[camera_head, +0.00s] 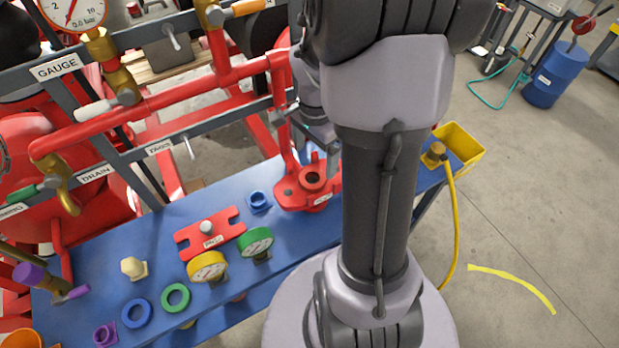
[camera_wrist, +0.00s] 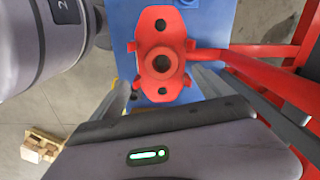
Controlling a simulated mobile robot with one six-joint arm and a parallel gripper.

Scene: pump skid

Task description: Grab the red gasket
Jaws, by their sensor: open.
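A red ring, which looks like the red gasket (camera_wrist: 160,65), shows around the dark hole of the red flange plate (camera_wrist: 158,24) in the wrist view. I cannot tell whether it is loose or part of the plate. In the head view the ring (camera_head: 312,172) and the plate (camera_head: 291,196) are at the right of the blue bench. My gripper (camera_wrist: 162,82) is open and empty. Its two grey fingers lie either side of the plate's near end in the wrist view; contact is unclear. In the head view my arm hides much of the gripper.
The blue bench (camera_head: 160,225) also holds a blue ring (camera_head: 137,313), a green ring (camera_head: 176,297), two gauges and a red notched plate (camera_head: 188,238). A red pipe (camera_wrist: 250,51) joins the flange from the right. A yellow bin (camera_head: 465,150) hangs at the bench end.

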